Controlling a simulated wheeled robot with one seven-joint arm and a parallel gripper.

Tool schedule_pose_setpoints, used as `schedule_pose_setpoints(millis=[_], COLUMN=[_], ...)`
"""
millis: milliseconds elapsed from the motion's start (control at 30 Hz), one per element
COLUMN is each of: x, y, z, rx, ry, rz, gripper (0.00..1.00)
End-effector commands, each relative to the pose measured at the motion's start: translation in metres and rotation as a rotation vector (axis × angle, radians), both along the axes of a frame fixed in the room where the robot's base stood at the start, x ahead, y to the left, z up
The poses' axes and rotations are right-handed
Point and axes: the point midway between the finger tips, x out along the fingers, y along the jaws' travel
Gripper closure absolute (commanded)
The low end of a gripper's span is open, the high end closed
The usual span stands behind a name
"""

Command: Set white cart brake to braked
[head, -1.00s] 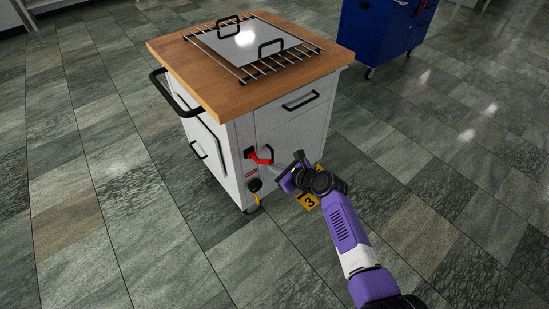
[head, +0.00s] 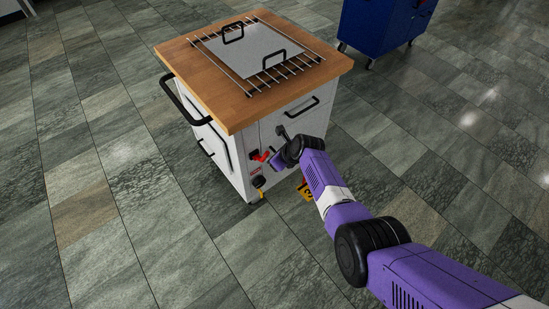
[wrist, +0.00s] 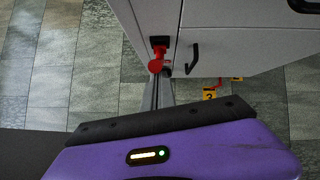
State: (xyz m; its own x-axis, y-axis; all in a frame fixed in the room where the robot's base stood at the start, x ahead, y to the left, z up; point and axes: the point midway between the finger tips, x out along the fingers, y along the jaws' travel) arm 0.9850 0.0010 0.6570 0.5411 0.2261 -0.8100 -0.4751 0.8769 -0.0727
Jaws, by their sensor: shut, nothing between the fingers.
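The white cart (head: 292,122) has a wooden top and stands ahead of me. Its red brake lever (head: 262,157) sits on a black mount near the cart's front left corner, above a small red label. The red lever (wrist: 158,63) also shows in the wrist view, pointing towards my gripper. My gripper (head: 273,160) is shut and empty, just right of the lever in the head view. In the wrist view its grey fingers (wrist: 157,85) reach up to the lever's red end. I cannot tell whether they touch it.
A metal rack with a handled plate (head: 255,50) lies on the cart top. A black push handle (head: 180,97) juts out at the left. A yellow tag (head: 306,190) is partly hidden behind my arm. A blue cabinet (head: 382,28) stands behind right.

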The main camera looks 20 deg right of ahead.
Motion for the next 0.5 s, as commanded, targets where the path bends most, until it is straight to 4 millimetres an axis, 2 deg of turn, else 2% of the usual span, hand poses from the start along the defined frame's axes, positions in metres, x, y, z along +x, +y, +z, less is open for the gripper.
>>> schedule_pose_setpoints(millis=[33, 500], x=[0.007, 0.038], y=[0.003, 0.013], z=[0.011, 0.028], rx=[-0.008, -0.011], ry=[0.024, 0.031], rz=[0.002, 0.001], gripper=[1.0, 1.0])
